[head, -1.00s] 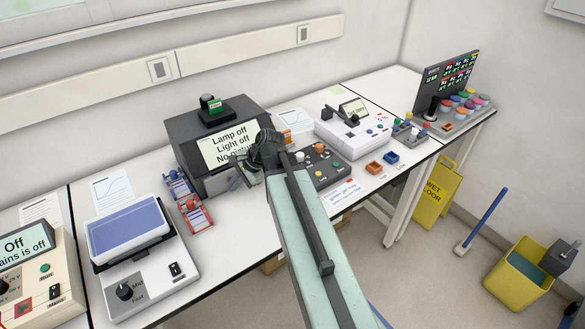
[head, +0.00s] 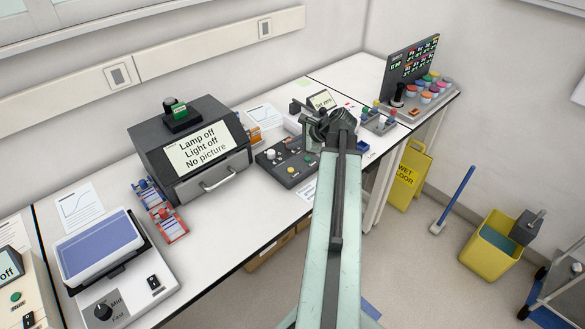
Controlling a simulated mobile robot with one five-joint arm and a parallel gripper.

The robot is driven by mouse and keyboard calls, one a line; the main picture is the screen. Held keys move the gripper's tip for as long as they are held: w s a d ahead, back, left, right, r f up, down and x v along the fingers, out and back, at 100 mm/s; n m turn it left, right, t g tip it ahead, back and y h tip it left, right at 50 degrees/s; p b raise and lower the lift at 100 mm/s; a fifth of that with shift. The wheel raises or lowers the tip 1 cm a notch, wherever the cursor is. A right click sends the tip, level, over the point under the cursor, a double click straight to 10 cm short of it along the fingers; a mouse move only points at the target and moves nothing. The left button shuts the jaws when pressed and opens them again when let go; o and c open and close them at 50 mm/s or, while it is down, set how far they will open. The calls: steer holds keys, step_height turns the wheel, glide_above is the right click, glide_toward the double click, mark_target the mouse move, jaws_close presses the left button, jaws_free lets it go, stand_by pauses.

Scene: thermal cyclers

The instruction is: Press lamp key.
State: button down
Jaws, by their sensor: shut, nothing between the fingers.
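A dark grey imaging box (head: 190,150) stands on the bench, and its screen (head: 200,149) reads "Lamp off, Light off, No picture". I cannot read which key is the lamp key. My gripper (head: 309,116) is shut and empty, above the panel's right end in the picture. My gripper and arm hide that end and part of the white device (head: 292,122) behind.
A rack of coloured caps (head: 430,90) and a dark display (head: 411,61) stand at the far right. A scale-like device (head: 100,250) is at front left. A yellow floor sign (head: 409,175) stands beyond the bench.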

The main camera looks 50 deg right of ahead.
mark_target(293, 171)
steer(key=shift+f, duration=0.1)
step_height(293, 171, down, 9)
steer(key=b, duration=0.9)
stand_by(1.7)
steer(key=shift+w+f+b, duration=0.1)
steer(key=shift+f+b, duration=0.1)
steer(key=shift+b, duration=0.1)
steer(key=shift+f+b, duration=0.4)
stand_by(0.4)
steer(key=shift+r, duration=0.1)
steer(key=shift+r+p, duration=0.75)
steer(key=shift+p, duration=0.1)
